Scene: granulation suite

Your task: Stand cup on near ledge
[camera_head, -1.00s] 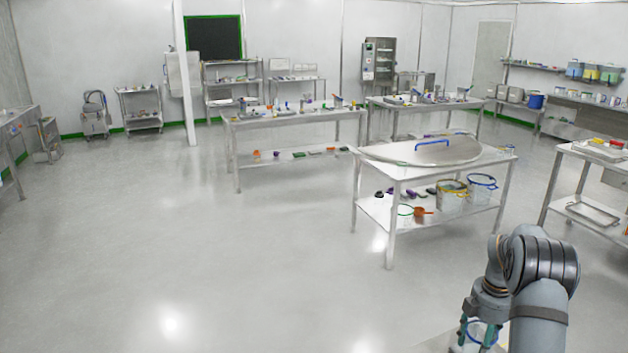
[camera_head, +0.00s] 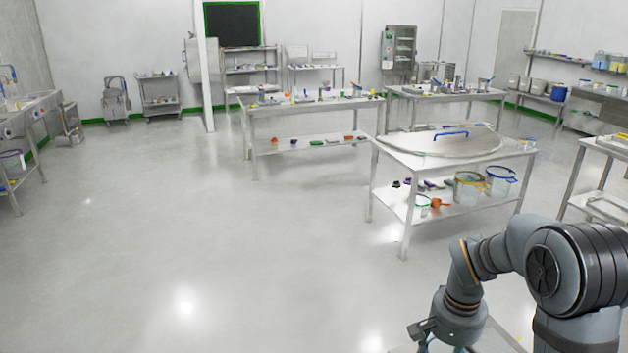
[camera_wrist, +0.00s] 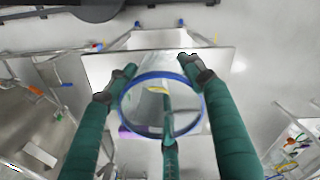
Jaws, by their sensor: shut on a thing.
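The cup (camera_wrist: 125,105) is clear with a blue rim. In the wrist view I look onto its round rim between the green fingers of my gripper (camera_wrist: 158,72), which is shut on it. In the head view only the top of my gripper (camera_head: 440,343) shows at the bottom edge, and the cup is out of frame there. A pale flat top (camera_wrist: 105,65) lies beyond the cup in the wrist view. I cannot tell whether it is the near ledge, nor whether the cup touches it.
A steel table (camera_head: 400,150) with a large round lid and blue handle (camera_head: 450,134) stands ahead, with buckets (camera_head: 468,188) on its lower shelf. Other tables (camera_head: 310,103) stand behind. A sink bench (camera_head: 28,108) is at far left. Open floor (camera_head: 200,240) fills the middle left.

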